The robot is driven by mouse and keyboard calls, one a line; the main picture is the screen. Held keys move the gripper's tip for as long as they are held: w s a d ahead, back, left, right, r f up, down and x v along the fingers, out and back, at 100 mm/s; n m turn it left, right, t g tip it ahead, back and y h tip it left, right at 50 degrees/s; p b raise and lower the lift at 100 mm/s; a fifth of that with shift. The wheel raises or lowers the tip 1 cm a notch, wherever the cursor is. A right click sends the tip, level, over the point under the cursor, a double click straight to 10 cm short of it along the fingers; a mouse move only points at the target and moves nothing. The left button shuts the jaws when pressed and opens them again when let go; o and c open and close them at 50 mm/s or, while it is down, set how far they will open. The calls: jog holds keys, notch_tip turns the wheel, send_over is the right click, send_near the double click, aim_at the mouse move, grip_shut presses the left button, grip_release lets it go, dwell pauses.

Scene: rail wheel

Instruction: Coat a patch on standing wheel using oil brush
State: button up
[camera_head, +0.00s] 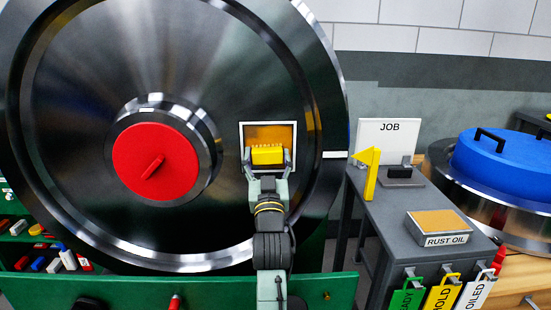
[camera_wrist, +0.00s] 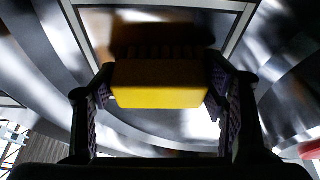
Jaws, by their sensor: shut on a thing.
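The large dark metal wheel (camera_head: 80,90) stands upright and fills the left of the head view, with a red hub cap (camera_head: 155,163) at its middle. A white-outlined square patch (camera_head: 268,131) is on the wheel face, right of the hub. Its upper part looks brown-orange. My gripper (camera_head: 267,160) is shut on the yellow oil brush (camera_head: 267,154), in front of the patch's lower part. In the wrist view the brush (camera_wrist: 160,84) lies between both fingers, bristles toward the patch (camera_wrist: 160,28). I cannot tell whether the bristles touch the face. The patch's lower part is partly hidden.
A grey side table (camera_head: 390,215) at right holds a RUST OIL tray (camera_head: 440,223), a yellow flag-shaped piece (camera_head: 370,172) and a JOB sign (camera_head: 388,138). Green, yellow and white tags (camera_head: 440,292) hang in front. A blue-lidded drum (camera_head: 500,160) stands far right. A green frame (camera_head: 130,285) runs below the wheel.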

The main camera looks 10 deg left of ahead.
aim_at(244, 136)
jog(key=shift+s+a+r+p, duration=0.15)
jog(key=shift+s+a+r, duration=0.15)
jog(key=shift+a, duration=0.6)
jog(key=shift+s+a+r+p, duration=0.1)
jog(key=shift+s+a+r, duration=0.2)
jog(key=shift+a, duration=0.55)
jog(key=shift+s+a+r+p, duration=0.15)
jog(key=shift+a+r, duration=0.2)
jog(key=shift+a, duration=0.55)
jog(key=shift+w+d+f+p, duration=0.15)
jog(key=shift+w+d, duration=0.2)
jog(key=shift+d, duration=0.9)
jog(key=shift+w+d+r+p, duration=0.1)
jog(key=shift+w+d, duration=0.3)
jog(key=shift+d, duration=0.9)
jog(key=shift+w+d+f+p, duration=0.15)
jog(key=shift+w+d, duration=0.2)
jog(key=shift+d, duration=0.9)
jog(key=shift+r+p, duration=0.7)
jog(key=shift+r, duration=0.35)
jog(key=shift+s+a, duration=0.4)
jog(key=shift+a, duration=0.85)
jog(key=shift+s+a, duration=0.35)
jog(key=shift+a, duration=0.95)
jog(key=shift+s+a, duration=0.4)
jog(key=shift+a, duration=0.85)
jog(key=s+d, duration=0.1)
jog(key=s, duration=0.4)
jog(key=shift+s+d+b, duration=0.35)
jog(key=shift+s, duration=0.05)
